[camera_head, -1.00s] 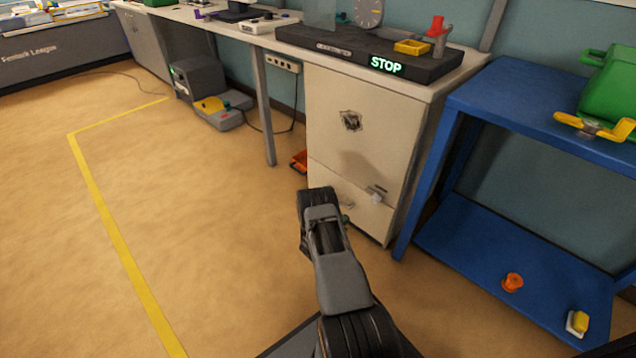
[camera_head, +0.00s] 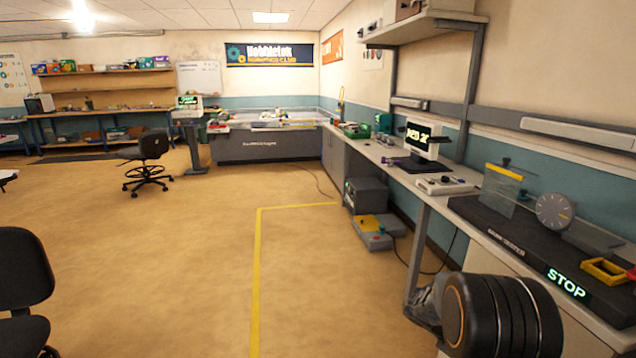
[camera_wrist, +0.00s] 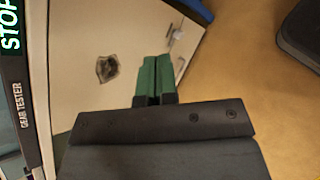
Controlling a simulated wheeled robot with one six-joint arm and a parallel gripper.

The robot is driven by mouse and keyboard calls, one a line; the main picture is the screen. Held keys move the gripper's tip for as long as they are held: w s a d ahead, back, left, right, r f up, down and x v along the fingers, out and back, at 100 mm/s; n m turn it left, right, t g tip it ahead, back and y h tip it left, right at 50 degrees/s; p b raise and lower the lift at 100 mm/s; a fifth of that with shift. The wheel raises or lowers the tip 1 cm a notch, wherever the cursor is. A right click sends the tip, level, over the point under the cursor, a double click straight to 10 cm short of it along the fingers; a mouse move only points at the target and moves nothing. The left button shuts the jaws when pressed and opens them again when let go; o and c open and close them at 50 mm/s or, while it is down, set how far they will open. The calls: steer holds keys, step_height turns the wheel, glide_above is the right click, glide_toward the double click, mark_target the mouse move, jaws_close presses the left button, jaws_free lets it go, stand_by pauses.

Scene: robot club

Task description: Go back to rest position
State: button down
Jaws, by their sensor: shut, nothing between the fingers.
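My gripper (camera_wrist: 157,78) shows in the wrist view with its two green fingers pressed together and nothing between them. Beyond the fingers is the pale cabinet front (camera_wrist: 100,38) with a dark emblem and a small handle; the gripper looks apart from it, though the exact gap cannot be told. In the head view my arm shows at the lower right, in front of the bench, with a thick black joint nearest the camera. The gripper itself is hidden there.
The bench along the right carries the dark gear tester (camera_head: 490,228) with a lit STOP sign. Grey equipment (camera_head: 368,195) stands on the floor under the bench. A black chair (camera_head: 24,275) is at the left. The floor (camera_head: 160,240) in the middle is clear, crossed by yellow tape.

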steer(key=s+a+r+m+t+y+p, duration=0.2)
steer(key=s+a+r+y+p, duration=0.1)
steer(key=a+r+p, duration=0.2)
steer(key=s+a+r+m+t+y+p, duration=0.2)
steer(key=s+a+r+y+p, duration=0.2)
steer(key=a+r, duration=0.6)
steer(key=s+a+r+m+t+y+p, duration=0.2)
steer(key=a+r+p, duration=0.4)
steer(key=r, duration=0.7)
steer(key=shift+s+a+r+t+y+p, duration=0.35)
steer(key=shift+s+a+t+y, duration=0.4)
steer(key=shift+s, duration=0.5)
